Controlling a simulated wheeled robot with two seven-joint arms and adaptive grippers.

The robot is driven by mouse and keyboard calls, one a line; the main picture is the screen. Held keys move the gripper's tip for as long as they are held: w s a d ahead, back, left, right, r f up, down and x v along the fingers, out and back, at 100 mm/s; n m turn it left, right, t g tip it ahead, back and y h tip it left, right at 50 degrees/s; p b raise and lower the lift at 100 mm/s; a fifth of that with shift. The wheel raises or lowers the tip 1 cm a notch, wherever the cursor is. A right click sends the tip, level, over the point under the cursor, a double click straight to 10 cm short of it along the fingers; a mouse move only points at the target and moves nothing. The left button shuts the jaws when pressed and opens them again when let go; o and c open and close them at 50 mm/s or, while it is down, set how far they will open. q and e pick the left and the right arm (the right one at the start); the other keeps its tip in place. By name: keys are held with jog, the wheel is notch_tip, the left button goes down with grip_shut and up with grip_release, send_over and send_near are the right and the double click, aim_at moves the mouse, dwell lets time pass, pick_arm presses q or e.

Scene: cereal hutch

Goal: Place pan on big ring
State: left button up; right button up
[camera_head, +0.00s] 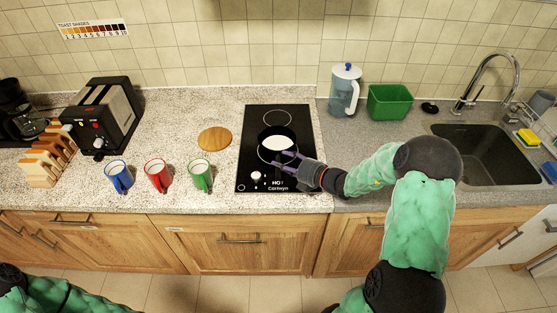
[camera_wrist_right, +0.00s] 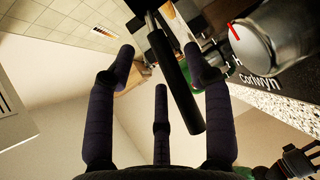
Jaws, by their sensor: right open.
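The pan (camera_head: 277,143) has a dark body and a white inside, and sits over the big ring at the front of the black hob (camera_head: 248,150). The big ring is mostly hidden under the pan, so I cannot tell how well centred it is. My right gripper (camera_head: 288,160) is at the pan's handle, just in front of the pan. In the right wrist view, the black handle (camera_wrist_right: 180,85) runs between the spread, open fingers of the right gripper (camera_wrist_right: 160,70). I cannot tell whether any finger touches it.
The small ring (camera_head: 278,118) behind the pan is bare. A hob knob (camera_head: 256,176) is at the front left, close to my fingers in the wrist view (camera_wrist_right: 255,40). Blue (camera_head: 119,177), red (camera_head: 157,175) and green (camera_head: 200,176) mugs and a wooden disc (camera_head: 214,138) stand left of the hob.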

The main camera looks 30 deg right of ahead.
jog(key=p+v, duration=0.1)
jog(key=v, duration=0.8)
jog(key=shift+p, duration=0.35)
dwell(1.5)
